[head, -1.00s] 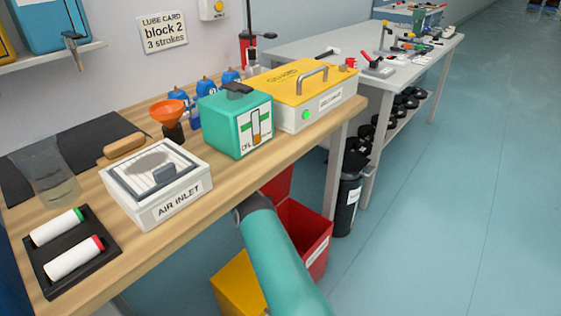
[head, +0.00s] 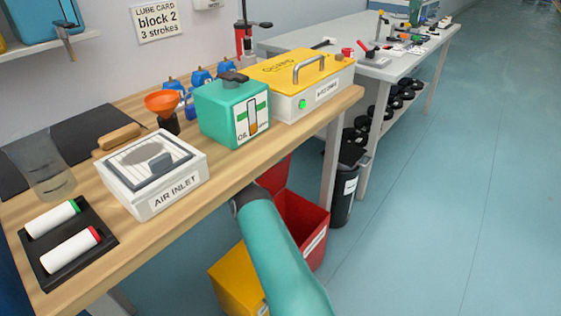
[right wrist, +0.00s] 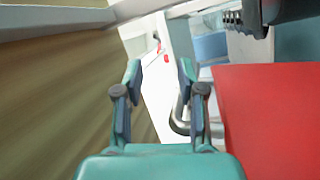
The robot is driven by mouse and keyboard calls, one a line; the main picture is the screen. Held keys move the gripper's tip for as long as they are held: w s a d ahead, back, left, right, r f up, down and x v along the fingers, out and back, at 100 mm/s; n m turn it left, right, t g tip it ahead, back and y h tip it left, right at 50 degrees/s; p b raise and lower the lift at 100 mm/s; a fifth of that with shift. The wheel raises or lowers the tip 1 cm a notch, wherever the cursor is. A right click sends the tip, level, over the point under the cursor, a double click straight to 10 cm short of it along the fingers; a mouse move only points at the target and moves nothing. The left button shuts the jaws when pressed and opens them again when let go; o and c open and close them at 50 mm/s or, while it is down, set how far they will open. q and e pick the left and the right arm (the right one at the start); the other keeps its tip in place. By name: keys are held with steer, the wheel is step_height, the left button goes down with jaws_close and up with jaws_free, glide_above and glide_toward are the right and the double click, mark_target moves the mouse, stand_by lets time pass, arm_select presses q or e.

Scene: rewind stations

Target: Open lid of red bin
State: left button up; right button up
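The red bin (head: 317,235) stands on the floor below the wooden bench's front edge, partly hidden behind my right arm. Its inside shows from above. A red panel (head: 275,175), apparently its lid, stands raised at the bin's back, under the bench edge. In the right wrist view a flat red surface (right wrist: 270,120) fills the right side, beside my right gripper (right wrist: 159,72). I cannot tell whether it is lid or bin. The fingers are apart with nothing between them. In the head view the right gripper is hidden beyond the arm's dark joint. My left gripper is not in view.
A yellow bin (head: 232,282) stands left of the red one, and a black bin (head: 345,190) behind it. The wooden bench (head: 225,187) holds the air inlet box (head: 160,200), teal oil box (head: 225,105) and yellow-topped guard box (head: 320,100). The floor to the right is clear.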

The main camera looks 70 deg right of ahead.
steer(key=w+a+n+t+h+b, duration=0.1)
steer(key=w+a+n+t+b, duration=0.2)
steer(key=w, duration=0.6)
steer(key=shift+w+a+f+b, duration=0.2)
steer(key=shift+w+b, duration=0.15)
steer(key=shift+b, duration=0.9)
